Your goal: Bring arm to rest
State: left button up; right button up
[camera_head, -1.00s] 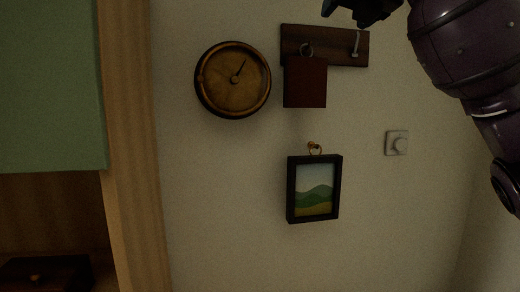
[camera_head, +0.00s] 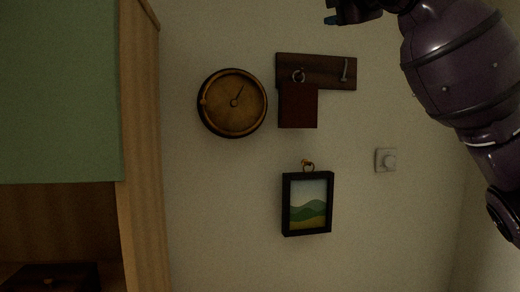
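My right arm comes in from the upper right, dark purple, raised in front of the wall. The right gripper (camera_head: 340,14) is at the top edge, partly cut off, above the hook rack. Whether it is open or shut cannot be made out, and I see nothing hanging from it. My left gripper is not in view.
A round brass clock (camera_head: 232,103), a hook rack (camera_head: 330,72) with a dark red hanging piece (camera_head: 297,107), a framed landscape picture (camera_head: 307,204) and a dial switch (camera_head: 386,160) are on the wall. A wooden cabinet (camera_head: 140,150) with a green panel (camera_head: 60,95) stands at left.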

jog(key=w+f+m+y, duration=0.1)
jog(key=w+f+m, duration=0.35)
jog(key=f, duration=0.65)
jog(key=w+f+m+y, duration=0.1)
jog(key=w+f+m, duration=0.4)
jog(key=f, duration=0.6)
jog(key=s+d+f+m+h, duration=0.1)
jog(key=d+f+m, duration=0.15)
jog(key=f, duration=0.65)
jog(key=s+d+f+m+h, duration=0.1)
jog(key=f+m, duration=0.2)
jog(key=f, duration=0.6)
jog(key=s+d+f+m+h, duration=0.1)
jog(key=d+f+m, duration=0.15)
jog(key=f, duration=0.75)
jog(key=s+d+f+m+g+h, duration=0.25)
jog(key=s+f, duration=0.45)
jog(key=f, duration=0.6)
jog(key=s+d+f+m+g+h, duration=0.1)
jog(key=s+d+f+m, duration=0.2)
jog(key=s+f, duration=0.7)
jog(key=s+d+f+m+g+h, duration=0.2)
jog(key=s+d+f+g, duration=0.1)
jog(key=s+f, duration=1.3)
notch_tip(320, 180, down, 2)
jog(key=shift+s+f+g, duration=0.1)
jog(key=shift+s+g, duration=0.1)
jog(key=shift+g, duration=0.55)
jog(key=shift+d+h, duration=0.1)
jog(key=shift+h, duration=0.15)
